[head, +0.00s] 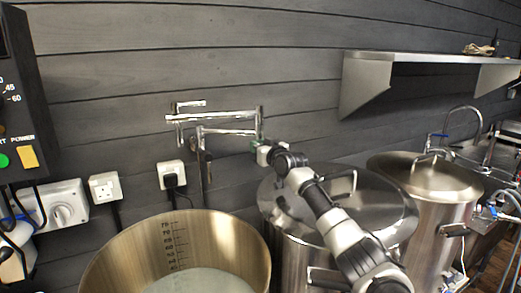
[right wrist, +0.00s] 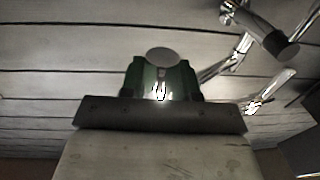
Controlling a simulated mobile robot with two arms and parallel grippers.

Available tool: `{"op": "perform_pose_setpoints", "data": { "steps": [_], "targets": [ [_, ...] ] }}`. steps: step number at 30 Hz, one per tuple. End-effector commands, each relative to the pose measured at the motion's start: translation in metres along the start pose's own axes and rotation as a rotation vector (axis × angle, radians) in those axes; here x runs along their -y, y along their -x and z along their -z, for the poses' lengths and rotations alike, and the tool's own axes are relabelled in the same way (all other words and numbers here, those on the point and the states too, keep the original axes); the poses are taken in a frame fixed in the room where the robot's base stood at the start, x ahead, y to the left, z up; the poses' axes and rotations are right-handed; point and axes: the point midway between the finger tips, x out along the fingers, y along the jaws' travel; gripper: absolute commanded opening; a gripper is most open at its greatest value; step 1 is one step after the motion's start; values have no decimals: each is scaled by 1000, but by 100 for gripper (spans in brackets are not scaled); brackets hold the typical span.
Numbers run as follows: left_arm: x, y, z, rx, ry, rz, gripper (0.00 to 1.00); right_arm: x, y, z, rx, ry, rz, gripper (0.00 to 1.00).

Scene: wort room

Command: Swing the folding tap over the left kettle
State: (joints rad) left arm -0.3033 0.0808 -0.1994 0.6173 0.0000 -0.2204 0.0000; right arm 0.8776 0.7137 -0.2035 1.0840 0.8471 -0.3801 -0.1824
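The folding tap (head: 225,116) is a chrome, double-bar tap on the dark plank wall, folded above and behind the left kettle. The left kettle (head: 110,268) is a wide, open steel pot with a marked scale inside. My right gripper (head: 262,149) is at the lower end of the tap's right-hand elbow. In the right wrist view its green fingers (right wrist: 161,80) close around a chrome post with a round grey end, and tap bars (right wrist: 243,45) run off to the right. The contact itself is partly hidden. My left gripper is in neither view.
A lidded steel kettle (head: 285,222) stands under my right arm, with another lidded kettle (head: 440,185) further right. A control box (head: 22,100) and wall sockets (head: 104,187) are on the left. A steel shelf (head: 430,57) sticks out at upper right.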

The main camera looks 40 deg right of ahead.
Motion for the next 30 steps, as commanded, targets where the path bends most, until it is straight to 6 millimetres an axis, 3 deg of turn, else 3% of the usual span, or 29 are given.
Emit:
{"op": "perform_pose_setpoints", "data": {
  "steps": [14,15,19,30],
  "targets": [
    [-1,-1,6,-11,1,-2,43,5,-1,-5,10,-3,9,0],
    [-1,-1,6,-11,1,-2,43,5,-1,-5,10,-3,9,34],
    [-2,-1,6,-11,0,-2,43,4,-1,-4,7,-3,7,54],
    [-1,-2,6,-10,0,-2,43,2,2,-2,2,-1,4,56]
  ]
}}
